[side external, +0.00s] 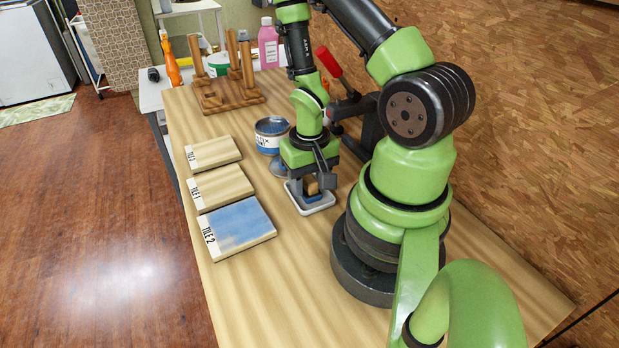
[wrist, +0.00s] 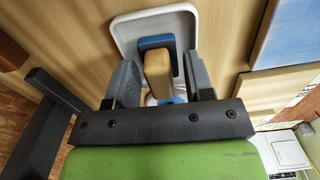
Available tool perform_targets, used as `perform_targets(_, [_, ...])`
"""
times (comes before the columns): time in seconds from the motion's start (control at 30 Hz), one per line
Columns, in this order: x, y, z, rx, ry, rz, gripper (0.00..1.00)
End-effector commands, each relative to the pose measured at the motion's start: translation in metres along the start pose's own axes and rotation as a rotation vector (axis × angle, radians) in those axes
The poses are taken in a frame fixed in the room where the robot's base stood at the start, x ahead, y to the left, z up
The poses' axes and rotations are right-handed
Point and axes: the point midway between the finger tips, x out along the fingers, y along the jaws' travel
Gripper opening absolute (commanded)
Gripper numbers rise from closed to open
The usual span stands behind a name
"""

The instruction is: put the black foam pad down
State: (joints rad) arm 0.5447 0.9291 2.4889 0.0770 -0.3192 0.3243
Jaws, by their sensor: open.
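A pad with a tan wooden handle (wrist: 158,75) sits in a white tray (side external: 316,208). The part around the handle, the pad's body (wrist: 157,42), looks blue rather than black. The tray's rim also shows in the wrist view (wrist: 124,37). My gripper (side external: 312,180) is low over the tray. In the wrist view its two fingers (wrist: 160,65) stand open on either side of the handle, with a gap visible. The pad's underside is hidden, and the side view shows only a bit of the handle between the fingers.
Tile 2 (side external: 240,224) has a blue face. Two plain wooden tiles (side external: 222,186) (side external: 214,153) lie behind it. A paint can (side external: 270,136) stands behind my gripper. A wooden rack (side external: 226,92) and a pink bottle (side external: 268,44) are at the back. Bare tabletop (side external: 270,290) lies in front.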

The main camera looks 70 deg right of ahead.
Motion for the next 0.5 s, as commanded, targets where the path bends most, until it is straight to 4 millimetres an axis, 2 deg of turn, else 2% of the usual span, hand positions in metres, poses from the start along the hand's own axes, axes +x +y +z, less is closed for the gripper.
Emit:
perform_targets(0.23, [-0.012,0.000,-0.001,-0.001,0.003,-0.001,0.48])
perform_targets(0.5, [-0.052,0.000,-0.002,0.000,0.008,-0.002,0.48])
